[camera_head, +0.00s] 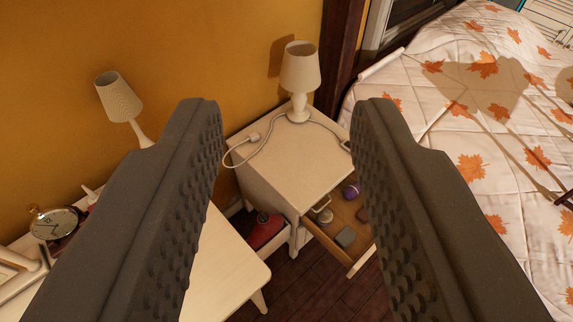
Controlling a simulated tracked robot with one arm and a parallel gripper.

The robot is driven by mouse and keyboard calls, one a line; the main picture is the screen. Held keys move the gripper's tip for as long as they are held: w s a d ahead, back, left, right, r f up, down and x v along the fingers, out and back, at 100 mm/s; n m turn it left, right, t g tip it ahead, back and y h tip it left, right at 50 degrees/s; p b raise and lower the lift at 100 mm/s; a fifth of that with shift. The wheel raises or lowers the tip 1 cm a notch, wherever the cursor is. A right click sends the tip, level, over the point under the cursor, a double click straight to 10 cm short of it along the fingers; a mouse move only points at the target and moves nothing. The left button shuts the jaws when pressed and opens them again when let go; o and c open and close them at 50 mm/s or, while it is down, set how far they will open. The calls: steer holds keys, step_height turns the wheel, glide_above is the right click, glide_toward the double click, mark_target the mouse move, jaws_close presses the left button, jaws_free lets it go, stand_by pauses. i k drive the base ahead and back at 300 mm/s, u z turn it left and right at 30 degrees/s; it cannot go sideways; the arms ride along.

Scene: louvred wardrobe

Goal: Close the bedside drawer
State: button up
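The white bedside cabinet (285,170) stands against the yellow wall, left of the bed. Its drawer (338,250) is pulled out toward the lower right and shows a wooden inside. In the drawer lie a purple round thing (351,190), a grey-green box-shaped item (345,237) and a few other small items. The drawer's front panel (362,262) is partly hidden behind my right finger. My gripper (287,115) is open and empty; its two dark ridged fingers frame the cabinet from above and are apart from it as far as I can tell.
A white lamp (299,75) and a cable stand on the cabinet. A white table (225,270) with a second lamp (120,100) and a clock (55,225) is at left. A red item (265,230) sits low between table and cabinet. The leaf-patterned bed (470,140) fills the right. Dark floor (315,295) shows below.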

mark_target(344, 211)
steer(key=i, duration=0.5)
steer(key=z, duration=0.1)
steer(key=k, duration=1.3)
steer(key=z, duration=0.25)
steer(key=i, duration=1.1)
steer(key=z, duration=0.6)
steer(key=i, duration=0.85)
steer(key=z, duration=0.05)
